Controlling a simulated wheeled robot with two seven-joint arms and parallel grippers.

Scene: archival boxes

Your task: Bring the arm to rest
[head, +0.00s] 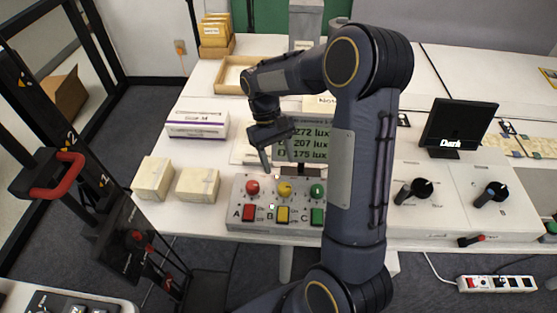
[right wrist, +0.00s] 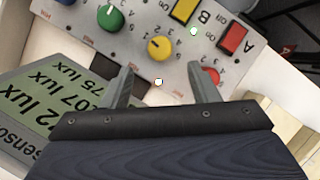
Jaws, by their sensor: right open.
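My right arm (head: 358,160) rises in front of the table and bends over to the left in the head view. Its gripper (head: 277,160) hangs above the back edge of a grey control box (head: 240,216) with red, yellow and green knobs and buttons. In the right wrist view the two fingers of the gripper (right wrist: 165,85) stand apart with nothing between them. The yellow knob (right wrist: 160,47) and red knob (right wrist: 209,76) lie beyond the fingertips. A lux display (head: 309,155) stands behind the box, partly hidden by my arm. My left gripper is not in view.
Two cream blocks (head: 198,185) and a white labelled box (head: 198,124) sit left of the control box. A wooden tray (head: 236,75) lies behind. At right are a panel with black knobs (head: 422,187) and a dark screen (head: 459,126). A power strip (head: 497,284) lies low at right.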

